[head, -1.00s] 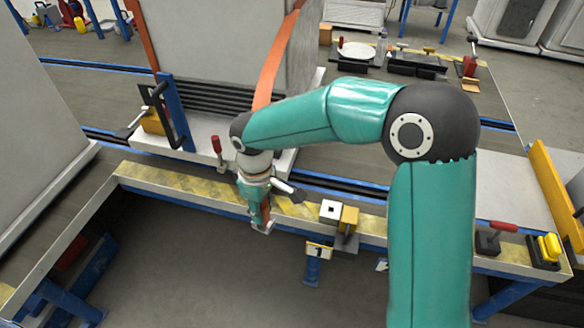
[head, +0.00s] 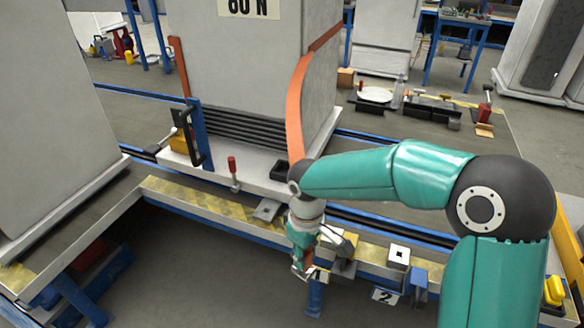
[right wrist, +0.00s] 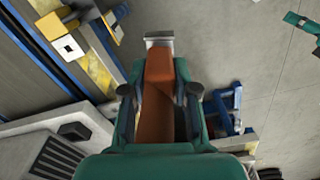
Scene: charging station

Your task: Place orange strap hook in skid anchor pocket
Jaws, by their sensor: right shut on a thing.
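My right gripper (head: 302,268) is shut on the end of the orange strap, in front of the yellow-striped bench edge. In the right wrist view the orange strap piece (right wrist: 160,85) lies between its fingers, with the metal hook end (right wrist: 159,42) beyond the tips. The orange strap (head: 295,105) also hangs down the grey cabinet's corner. A small black open pocket (head: 280,170) sits on the pale skid base, apart from the gripper; it may be the anchor pocket. A teal part (right wrist: 300,22) at the wrist view's upper right may be my left gripper.
A block with a white square top (head: 398,255) stands on the edge above label 2. A similar fixture (head: 337,243) is close beside my gripper, near label 1. A red-handled lever (head: 233,172) stands at the skid's front. Open floor lies below the bench.

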